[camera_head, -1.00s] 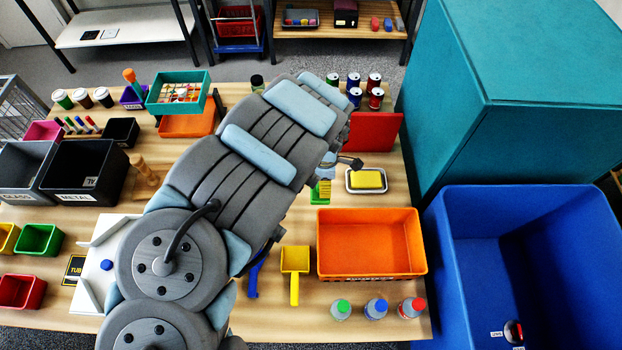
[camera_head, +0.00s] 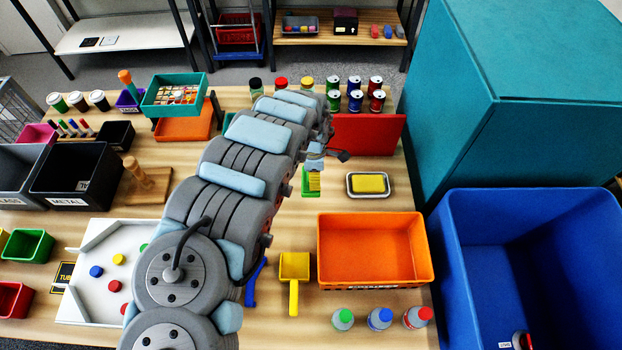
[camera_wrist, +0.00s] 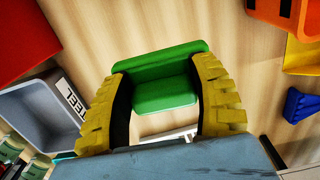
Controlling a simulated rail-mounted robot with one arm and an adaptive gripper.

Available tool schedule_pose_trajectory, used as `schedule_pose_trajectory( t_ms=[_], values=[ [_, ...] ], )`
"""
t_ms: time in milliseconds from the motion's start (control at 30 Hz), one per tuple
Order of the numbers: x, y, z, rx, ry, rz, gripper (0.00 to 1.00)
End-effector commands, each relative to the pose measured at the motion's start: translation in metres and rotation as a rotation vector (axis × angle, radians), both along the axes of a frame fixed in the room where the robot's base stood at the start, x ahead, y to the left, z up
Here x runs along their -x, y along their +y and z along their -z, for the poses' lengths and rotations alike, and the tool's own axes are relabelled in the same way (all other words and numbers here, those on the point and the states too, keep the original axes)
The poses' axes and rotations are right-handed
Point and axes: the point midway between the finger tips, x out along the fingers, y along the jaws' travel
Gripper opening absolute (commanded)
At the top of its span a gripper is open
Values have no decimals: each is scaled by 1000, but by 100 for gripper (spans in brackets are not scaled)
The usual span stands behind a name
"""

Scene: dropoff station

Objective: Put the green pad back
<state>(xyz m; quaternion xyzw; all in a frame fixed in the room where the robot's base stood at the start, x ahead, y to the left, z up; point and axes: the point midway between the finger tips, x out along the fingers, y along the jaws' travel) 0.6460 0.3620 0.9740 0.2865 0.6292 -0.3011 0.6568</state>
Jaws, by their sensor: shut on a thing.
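The green pad (camera_wrist: 166,78) shows between the yellow fingers of my gripper (camera_wrist: 165,72) in the wrist view. It has a wide upper edge and a block-like lower part, and the fingers press on its two sides. In the head view a small piece of the green pad (camera_head: 306,186) shows around the yellow fingers of my gripper (camera_head: 314,181), right of the arm and near the middle of the table. The arm hides part of it. I cannot tell whether the pad touches the table.
A yellow block on a tray (camera_head: 350,192) lies to the right. An orange bin (camera_head: 325,283) and a yellow scoop (camera_head: 295,266) stand nearer. A red box (camera_head: 372,135) and several cans stand behind. A grey bin marked STEEL (camera_wrist: 22,100) is in the wrist view.

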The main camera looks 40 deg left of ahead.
Motion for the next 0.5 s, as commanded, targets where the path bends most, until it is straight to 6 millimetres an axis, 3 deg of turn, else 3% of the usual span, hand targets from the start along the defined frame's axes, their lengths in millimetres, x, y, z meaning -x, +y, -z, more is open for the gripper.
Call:
schedule_pose_trajectory(
  t_ms=[500],
  values=[
    [-11, 18, 25, 0, -4, 2, 25]
  ],
)
